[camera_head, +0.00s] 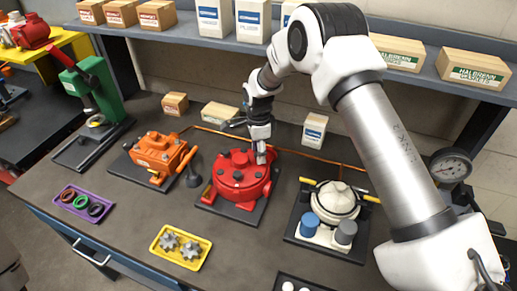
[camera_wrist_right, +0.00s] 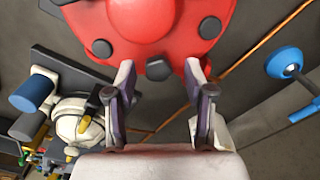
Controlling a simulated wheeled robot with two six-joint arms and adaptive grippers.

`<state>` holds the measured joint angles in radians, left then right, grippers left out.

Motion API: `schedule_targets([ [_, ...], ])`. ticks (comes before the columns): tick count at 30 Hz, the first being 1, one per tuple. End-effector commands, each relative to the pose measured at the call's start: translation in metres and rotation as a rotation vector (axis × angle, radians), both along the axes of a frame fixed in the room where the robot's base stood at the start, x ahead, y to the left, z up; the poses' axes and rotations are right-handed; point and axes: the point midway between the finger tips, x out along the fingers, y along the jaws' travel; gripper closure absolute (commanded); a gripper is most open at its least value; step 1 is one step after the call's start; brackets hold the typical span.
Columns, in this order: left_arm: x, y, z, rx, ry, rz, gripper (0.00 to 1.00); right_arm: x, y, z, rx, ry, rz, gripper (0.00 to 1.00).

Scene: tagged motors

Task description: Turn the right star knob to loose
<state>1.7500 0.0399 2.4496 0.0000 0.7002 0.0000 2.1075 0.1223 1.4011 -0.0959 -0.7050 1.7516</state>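The red motor (camera_head: 240,178) stands on a dark base plate in the middle of the bench. In the right wrist view its red housing (camera_wrist_right: 185,50) fills the top. A dark, lobed knob (camera_wrist_right: 159,69) sticks out at its edge, with round dark caps (camera_wrist_right: 103,48) and (camera_wrist_right: 210,27) to either side. I cannot tell for sure whether this is the right star knob. My right gripper (camera_head: 261,155) is at the right rear of the red motor. In its wrist view the fingers (camera_wrist_right: 160,80) are apart, one on each side of the dark knob, with no clear contact. My left gripper is not in view.
An orange motor (camera_head: 155,155) stands left, a cream motor (camera_head: 334,200) with blue and grey caps right. A yellow tray (camera_head: 199,256) with gears and a purple tray (camera_head: 77,213) with rings lie in front. A shelf with boxes (camera_head: 253,18) runs behind.

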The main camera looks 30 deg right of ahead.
Motion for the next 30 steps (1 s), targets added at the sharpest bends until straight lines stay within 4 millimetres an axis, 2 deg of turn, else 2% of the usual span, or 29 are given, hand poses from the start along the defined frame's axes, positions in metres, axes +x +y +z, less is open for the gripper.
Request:
schedule_targets([
  [1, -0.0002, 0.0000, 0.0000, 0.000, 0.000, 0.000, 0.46, 0.0000, 0.0000, 0.0001, 0.000, 0.000, 0.000, 0.64],
  [4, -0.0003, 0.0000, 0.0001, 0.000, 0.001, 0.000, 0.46, -0.0002, 0.0000, 0.0002, 0.000, 0.001, 0.000, 1.00],
  [19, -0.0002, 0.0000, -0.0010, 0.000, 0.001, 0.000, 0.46, -0.0014, -0.0001, -0.0019, 0.000, 0.005, 0.055, 1.00],
  [30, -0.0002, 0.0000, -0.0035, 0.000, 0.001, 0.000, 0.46, -0.0015, -0.0001, -0.0032, 0.001, 0.008, 0.309, 1.00],
])
